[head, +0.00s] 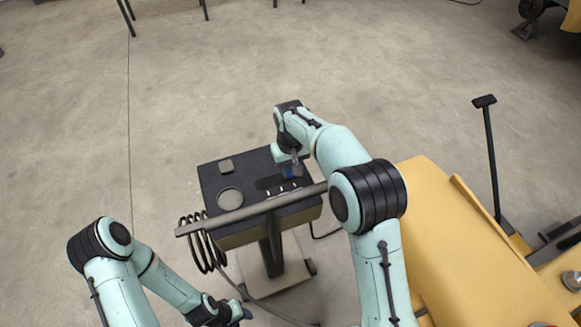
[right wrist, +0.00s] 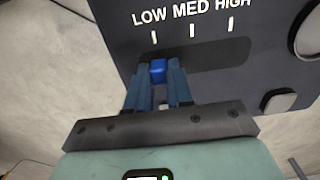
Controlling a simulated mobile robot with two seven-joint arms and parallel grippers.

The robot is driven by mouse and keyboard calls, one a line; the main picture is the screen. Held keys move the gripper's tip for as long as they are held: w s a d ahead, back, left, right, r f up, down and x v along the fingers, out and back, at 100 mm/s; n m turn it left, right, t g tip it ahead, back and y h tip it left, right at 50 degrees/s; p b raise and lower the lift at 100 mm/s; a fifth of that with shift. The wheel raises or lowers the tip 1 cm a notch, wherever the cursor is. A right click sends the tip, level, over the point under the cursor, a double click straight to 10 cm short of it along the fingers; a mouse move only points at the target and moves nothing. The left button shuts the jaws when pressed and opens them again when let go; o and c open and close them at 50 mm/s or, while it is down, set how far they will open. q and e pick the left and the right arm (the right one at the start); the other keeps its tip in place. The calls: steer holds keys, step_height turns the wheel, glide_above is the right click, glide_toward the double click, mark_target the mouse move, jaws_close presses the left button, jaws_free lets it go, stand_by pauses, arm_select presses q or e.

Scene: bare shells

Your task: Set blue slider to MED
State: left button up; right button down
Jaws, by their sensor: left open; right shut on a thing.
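The blue slider (right wrist: 158,68) shows in the right wrist view at the LOW end of a dark slot, below the LOW tick and left of the MED tick. The labels LOW, MED and HIGH (right wrist: 191,9) are printed above the slot on a dark panel. My right gripper (right wrist: 160,80) is shut on the blue slider, one finger on each side. In the head view my right gripper (head: 291,170) reaches down onto the panel top (head: 245,168). My left gripper (head: 242,314) is open and empty at the bottom, apart from the panel.
A grey bar (head: 235,214) runs along the panel's near side, with a coiled cable (head: 200,245) at its left. A yellow body (head: 455,245) with a black lever (head: 490,150) stands to the right.

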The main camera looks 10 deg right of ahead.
mark_target(278, 179)
steer(key=a, duration=0.4)
steer(key=shift+s, duration=0.4)
arm_select(q)
steer(key=shift+w+r, duration=0.3)
arm_select(e)
steer(key=c, duration=1)
jaws_free()
steer(key=shift+r, duration=0.15)
arm_select(q)
steer(key=w+r+p, duration=0.2)
steer(key=shift+w+r, duration=0.25)
steer(key=shift+w, duration=0.05)
arm_select(e)
step_height(278, 179, up, 13)
arm_select(q)
steer(key=shift+s, duration=0.1)
arm_select(e)
steer(key=shift+s, duration=0.1)
